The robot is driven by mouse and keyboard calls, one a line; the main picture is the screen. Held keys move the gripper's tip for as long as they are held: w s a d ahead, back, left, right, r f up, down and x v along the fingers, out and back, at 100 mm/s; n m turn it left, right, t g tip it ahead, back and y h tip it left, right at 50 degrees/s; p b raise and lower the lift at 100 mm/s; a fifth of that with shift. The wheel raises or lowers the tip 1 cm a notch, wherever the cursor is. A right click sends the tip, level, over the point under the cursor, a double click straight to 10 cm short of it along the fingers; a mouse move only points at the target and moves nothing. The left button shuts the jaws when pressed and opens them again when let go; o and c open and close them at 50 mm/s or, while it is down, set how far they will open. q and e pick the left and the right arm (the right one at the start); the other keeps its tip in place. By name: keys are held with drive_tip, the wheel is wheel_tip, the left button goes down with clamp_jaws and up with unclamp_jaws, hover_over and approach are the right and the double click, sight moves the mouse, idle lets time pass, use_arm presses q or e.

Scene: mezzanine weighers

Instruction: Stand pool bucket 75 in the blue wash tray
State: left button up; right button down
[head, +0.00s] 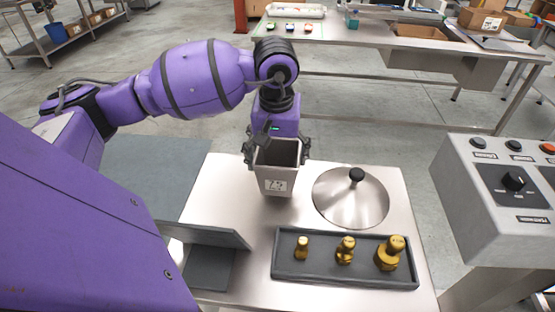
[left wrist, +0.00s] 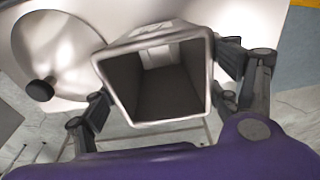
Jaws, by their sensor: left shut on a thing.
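A tapered, square metal bucket (head: 277,172) with a white label hangs upright at the steel table; the label seems to start with 7, but the rest is too small to read. My left gripper (head: 276,150) is shut on it, its fingers on opposite sides near the rim. In the left wrist view the gripper (left wrist: 165,85) has a finger at each side of the bucket (left wrist: 155,85), whose open mouth and empty dark inside show. I cannot tell whether its base touches the tabletop. I cannot make out a blue wash tray. My right gripper is not in view.
On the steel table (head: 235,245) a domed lid (head: 350,203) with a black knob stands right of the bucket. A dark tray (head: 345,281) holds three brass weights in front. A grey control box (head: 500,190) stands at right, a bench (head: 400,45) behind.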

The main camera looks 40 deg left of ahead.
use_arm(q)
drive_tip(key=shift+f, duration=0.85)
drive_tip(key=shift+f, duration=0.1)
drive_tip(key=shift+f, duration=0.2)
drive_tip(key=o, duration=1.6)
drive_tip(key=shift+r, duration=0.1)
drive_tip(key=shift+c, duration=0.2)
